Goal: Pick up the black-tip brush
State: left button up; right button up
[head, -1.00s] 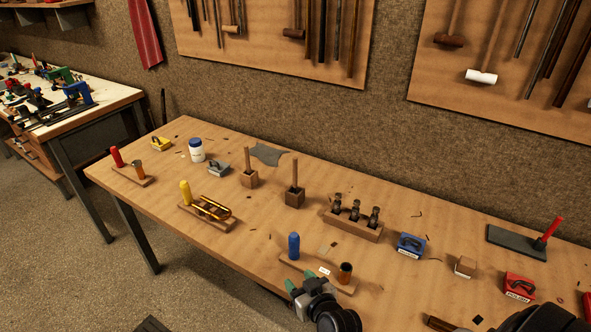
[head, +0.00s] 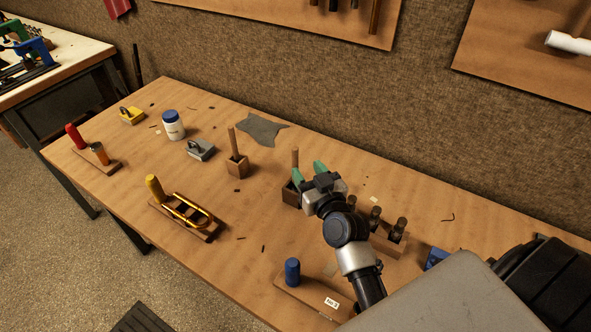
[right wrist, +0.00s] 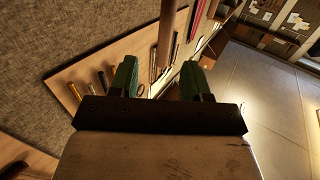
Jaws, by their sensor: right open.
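Two brush-like wooden handles stand upright in wooden blocks on the bench. The other handle (head: 295,157) is in a darker block (head: 289,194), partly hidden by my right gripper. Both tips are hidden, so I cannot tell which has the black tip. My right gripper (head: 308,171) is open, its green fingers just by the handle over the darker block. In the right wrist view, a brown handle (right wrist: 172,35) shows between the open fingers (right wrist: 159,65), with neither finger visibly closed on it. My left gripper is out of view.
A rack of dark valves (head: 376,218) stands right of the darker block, partly behind my right arm.

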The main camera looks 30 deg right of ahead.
aim_at(297, 160)
jog(key=w+p, duration=0.1)
jog(key=w, duration=0.6)
jog(key=shift+w, duration=0.15)
jog(key=shift+w+f, duration=0.15)
jog(key=shift+w, duration=0.3)
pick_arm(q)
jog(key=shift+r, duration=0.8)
pick_arm(e)
jog(key=shift+s, duration=0.1)
jog(key=shift+c, duration=1.2)
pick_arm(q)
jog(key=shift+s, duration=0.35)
pick_arm(e)
grip_shut()
